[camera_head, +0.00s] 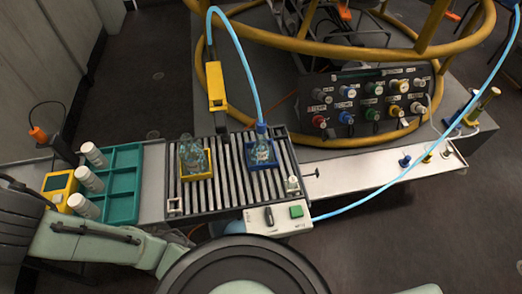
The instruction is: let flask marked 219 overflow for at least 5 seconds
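Two clear glass flasks stand on a slatted roller rack. The left flask (191,152) sits in a yellow holder (196,177). The right flask (262,151) sits in a blue holder (266,167), and a light blue hose (240,50) comes down to its neck. No number can be read on either flask, so I cannot tell which is marked 219. Whether liquid is flowing or spilling cannot be seen. My pale green arm reaches to the left edge. My gripper is not in view.
A white control box (278,218) with a dark switch (268,216) and green button (296,211) is at the rack's front. A panel of coloured knobs (370,103) stands behind right. A teal tray (123,182) and white cylinders (88,178) are left. Yellow rails cross above.

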